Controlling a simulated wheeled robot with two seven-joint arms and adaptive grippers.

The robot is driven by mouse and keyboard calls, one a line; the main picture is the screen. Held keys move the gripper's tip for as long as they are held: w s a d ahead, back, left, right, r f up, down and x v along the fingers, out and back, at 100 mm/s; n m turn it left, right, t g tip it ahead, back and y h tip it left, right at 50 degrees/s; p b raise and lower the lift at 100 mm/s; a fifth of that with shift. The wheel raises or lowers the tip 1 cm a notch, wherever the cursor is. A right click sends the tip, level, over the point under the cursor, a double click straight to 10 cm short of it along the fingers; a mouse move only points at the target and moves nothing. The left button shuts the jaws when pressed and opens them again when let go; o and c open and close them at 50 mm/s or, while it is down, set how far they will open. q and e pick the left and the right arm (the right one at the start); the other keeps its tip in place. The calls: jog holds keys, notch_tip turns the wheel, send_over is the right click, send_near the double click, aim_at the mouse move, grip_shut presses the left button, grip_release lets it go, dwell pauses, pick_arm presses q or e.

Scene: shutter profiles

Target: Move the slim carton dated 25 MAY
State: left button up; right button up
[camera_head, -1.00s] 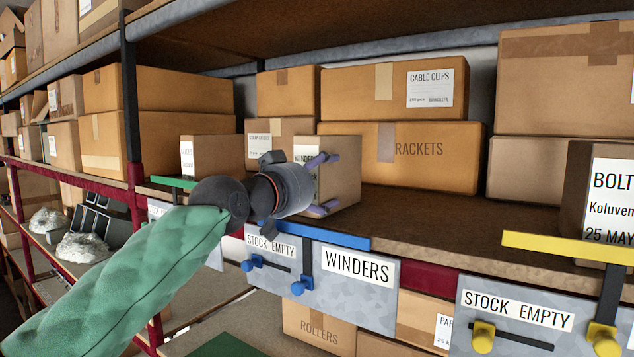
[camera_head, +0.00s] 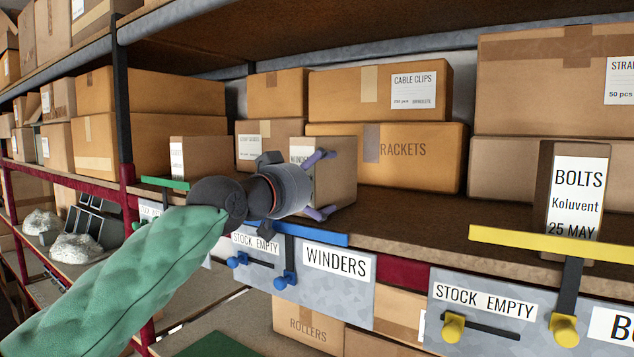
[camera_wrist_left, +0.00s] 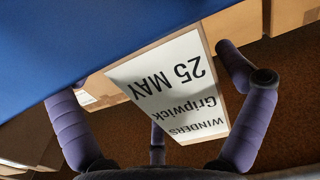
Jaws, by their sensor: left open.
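The WINDERS carton (camera_head: 336,172) stands upright on the shelf behind the blue-barred bin front. In the left wrist view its label (camera_wrist_left: 172,84) reads WINDERS, Gripwick, 25 MAY, upside down. My left gripper (camera_head: 320,185) is open in front of this carton, with its purple fingers spread above and below the label side. In the left wrist view the open fingers (camera_wrist_left: 160,100) lie either side of the label; contact cannot be told. A second slim carton (camera_head: 575,195), labelled BOLTS, Koluvent, 25 MAY, stands at the right, its foot partly hidden by a yellow bar. My right gripper is not in view.
The blue bar (camera_head: 315,236) and yellow bar (camera_head: 550,245) run along the shelf's front edge. A smaller carton (camera_head: 197,160) stands left of the gripper. Large CABLE CLIPS (camera_head: 370,90) and BRACKETS boxes stand behind. The shelf (camera_head: 420,210) is bare between the two 25 MAY cartons.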

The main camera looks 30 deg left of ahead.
pick_arm(q)
jog(key=shift+s+a, duration=0.1)
jog(key=s, duration=1.2)
jog(key=shift+a, duration=0.4)
jog(key=shift+w, duration=0.1)
